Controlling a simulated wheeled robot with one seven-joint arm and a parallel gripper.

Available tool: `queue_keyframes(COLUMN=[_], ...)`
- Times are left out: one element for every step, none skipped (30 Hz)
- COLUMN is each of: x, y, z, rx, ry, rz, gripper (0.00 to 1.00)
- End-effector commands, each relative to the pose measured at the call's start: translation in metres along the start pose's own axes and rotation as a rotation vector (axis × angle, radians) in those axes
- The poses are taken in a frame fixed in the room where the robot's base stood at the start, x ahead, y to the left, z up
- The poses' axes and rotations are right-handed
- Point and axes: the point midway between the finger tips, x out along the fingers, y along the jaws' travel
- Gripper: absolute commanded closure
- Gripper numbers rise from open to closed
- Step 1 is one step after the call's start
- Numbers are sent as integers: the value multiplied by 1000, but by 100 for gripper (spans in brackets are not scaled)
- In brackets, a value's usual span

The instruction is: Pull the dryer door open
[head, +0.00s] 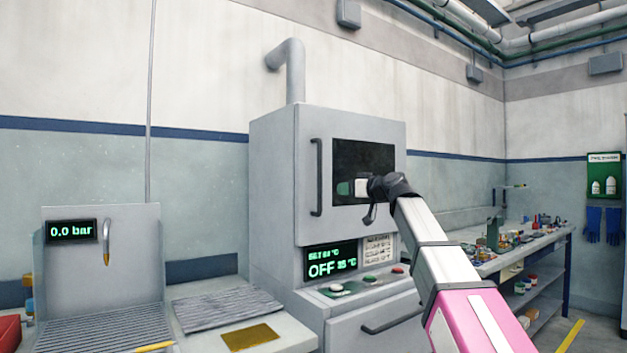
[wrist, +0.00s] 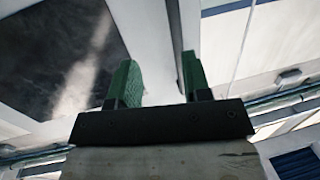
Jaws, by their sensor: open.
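The grey dryer (head: 272,190) stands against the wall, and its door (head: 365,122) looks shut. The door has a dark window (head: 352,157) and a dark upright handle (head: 316,177) on its left side. My gripper (head: 343,188) is in front of the window, pointing left toward the handle, and looks a little to its right. In the wrist view my gripper (wrist: 160,82) shows two green fingers spread apart, with nothing held. The window (wrist: 45,60) fills the left there. A dark upright strip (wrist: 175,30) shows beyond the fingers; I cannot tell whether it is the handle.
Below the door are a display reading OFF (head: 331,262) and buttons (head: 369,279). A lower panel has its own handle (head: 392,321). A bench with a grey ribbed mat (head: 228,308) is at left, and a cluttered workbench (head: 515,250) is at right.

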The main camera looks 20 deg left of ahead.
Motion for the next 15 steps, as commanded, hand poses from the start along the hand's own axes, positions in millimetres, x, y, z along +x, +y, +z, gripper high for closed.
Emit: queue_keyframes(x=[1,1,0,0,0,0,1,2,3,5,7,11,14,17,22], y=[-5,-8,-10,-12,-13,-14,-14,-14,-14,-14,-14,-14,-14,-14,-14], z=[-16,-22,-28,-32,-34,-36,-37,-38,-38,-38,-38,-38,-38,-38,-38], rx=[-13,-17,-23,-27,-29,-31,-32,-32,-32,-32,-31,-31,-31,-31,-31], ry=[22,33,43,49,53,57,59,59,59,59,58,58,57,57,57], rz=[-9,-13,-17,-19,-20,-22,-23,-23,-23,-23,-23,-23,-24,-24,-24], gripper=[56,56,56,56,56,56,56,56,56,56,56,56,56,56,56])
